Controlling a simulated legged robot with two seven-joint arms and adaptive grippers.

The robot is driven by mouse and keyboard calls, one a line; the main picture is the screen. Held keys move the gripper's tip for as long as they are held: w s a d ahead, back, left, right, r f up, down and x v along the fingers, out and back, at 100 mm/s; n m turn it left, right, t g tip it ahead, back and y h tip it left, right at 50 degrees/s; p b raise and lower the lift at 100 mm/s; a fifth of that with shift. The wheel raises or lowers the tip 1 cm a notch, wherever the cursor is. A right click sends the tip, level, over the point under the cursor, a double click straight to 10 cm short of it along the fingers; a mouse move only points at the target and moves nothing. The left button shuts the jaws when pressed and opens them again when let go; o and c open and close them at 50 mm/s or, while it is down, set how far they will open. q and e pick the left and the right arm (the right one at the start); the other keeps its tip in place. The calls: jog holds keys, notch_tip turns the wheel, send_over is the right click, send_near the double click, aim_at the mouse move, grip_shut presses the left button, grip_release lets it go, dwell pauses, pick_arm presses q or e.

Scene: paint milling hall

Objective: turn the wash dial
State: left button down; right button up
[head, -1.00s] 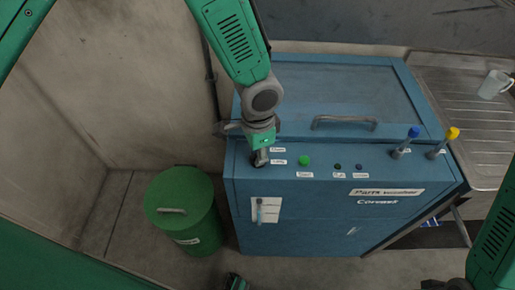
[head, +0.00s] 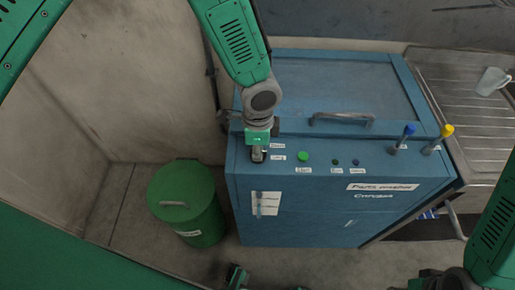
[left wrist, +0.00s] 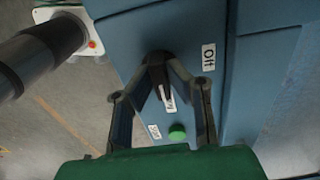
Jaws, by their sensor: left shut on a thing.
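The blue parts washer (head: 330,215) stands in front of me with a control panel along its top front edge. My left gripper (head: 258,156) comes down onto the panel's left end. In the left wrist view, the left gripper (left wrist: 157,62) has its fingers closed together on the dark wash dial (left wrist: 157,76), which is mostly hidden by them. The label "Off" (left wrist: 208,57) is to the dial's right, and another label shows between the fingers. My right arm is at the lower right; I cannot make out its gripper's fingers.
A green start button (head: 303,156), small dark buttons, and blue-tipped (head: 408,130) and yellow-tipped (head: 447,131) levers lie right of the dial. A lid handle (head: 342,118) is behind. A green bin (head: 187,205) stands left. A steel drainboard (head: 460,95) with a mug (head: 492,81) is at right.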

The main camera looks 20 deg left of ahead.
pick_arm(q)
jog(key=shift+w+d, duration=0.1)
jog(key=shift+d, duration=0.05)
jog(key=c, duration=1.6)
grip_release()
jog(key=shift+o, duration=0.2)
jog(key=shift+f, duration=0.1)
jog(key=shift+r, duration=0.4)
notch_tip(320, 180, up, 11)
jog(key=shift+r, duration=0.1)
jog(key=shift+d, duration=0.1)
